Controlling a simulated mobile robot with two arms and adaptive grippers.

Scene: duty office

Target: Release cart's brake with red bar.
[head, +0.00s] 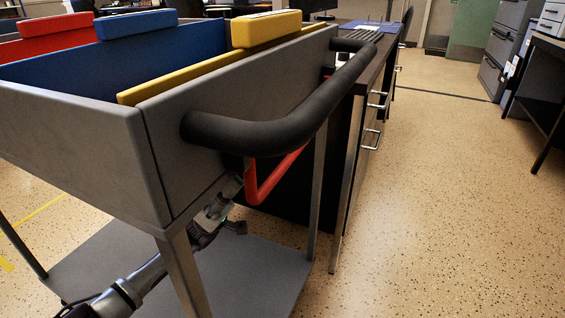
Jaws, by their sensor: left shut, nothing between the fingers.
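The grey cart (70,140) stands at the left, with a thick black push handle (270,135) on its near end. The red bar (278,176) hangs below the handle, bent at its lower near corner; the handle hides part of it. My left gripper (233,188) is under the cart's upper box, just left of the red bar's near end. It is shut with nothing in it. The cart's leg hides part of my left arm, and I cannot tell whether the fingertips touch the bar. My right gripper is not in view.
The cart's box holds red (52,24), blue (135,26) and yellow (265,29) topped dividers. Its lower shelf (255,275) lies beneath my left arm. A dark desk with drawers (372,135) stands close behind the handle. Speckled floor (455,200) is clear at right.

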